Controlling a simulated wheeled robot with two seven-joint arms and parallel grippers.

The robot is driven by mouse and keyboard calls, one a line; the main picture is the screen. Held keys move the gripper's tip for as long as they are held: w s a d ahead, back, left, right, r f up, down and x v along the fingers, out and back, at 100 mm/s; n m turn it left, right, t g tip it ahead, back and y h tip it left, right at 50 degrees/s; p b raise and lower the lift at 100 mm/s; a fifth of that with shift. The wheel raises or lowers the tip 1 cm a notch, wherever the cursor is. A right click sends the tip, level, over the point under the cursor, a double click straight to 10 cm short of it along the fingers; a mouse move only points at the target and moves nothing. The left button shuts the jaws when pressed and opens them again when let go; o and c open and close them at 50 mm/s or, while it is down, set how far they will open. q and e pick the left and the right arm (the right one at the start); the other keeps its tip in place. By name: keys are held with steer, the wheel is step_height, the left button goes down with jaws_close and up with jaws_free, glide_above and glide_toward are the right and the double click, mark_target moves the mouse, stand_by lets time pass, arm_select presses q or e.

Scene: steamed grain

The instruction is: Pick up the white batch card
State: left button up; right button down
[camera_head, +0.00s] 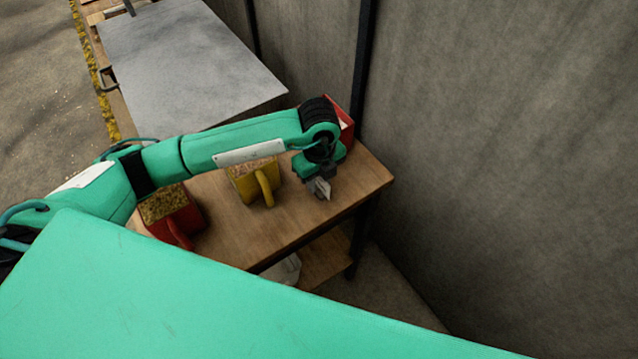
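My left gripper (321,191) points down over the right end of a wooden table (300,218), just right of a yellow scoop-like container. Its fingertips are small and grey-white; I cannot tell whether they are apart or closed on anything. I cannot make out the white batch card for certain. A red box (348,127) behind my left wrist shows a pale patch inside, and most of it is hidden by my arm. My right gripper is not in view.
A yellow handled container (264,188) and a red one (176,216), both with grain, stand on the table. A grey sheet-topped surface (190,60) lies behind. A grey wall (500,150) closes the right side. A whitish item (286,269) sits on the lower shelf.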

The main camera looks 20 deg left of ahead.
arm_select(q)
jaws_close()
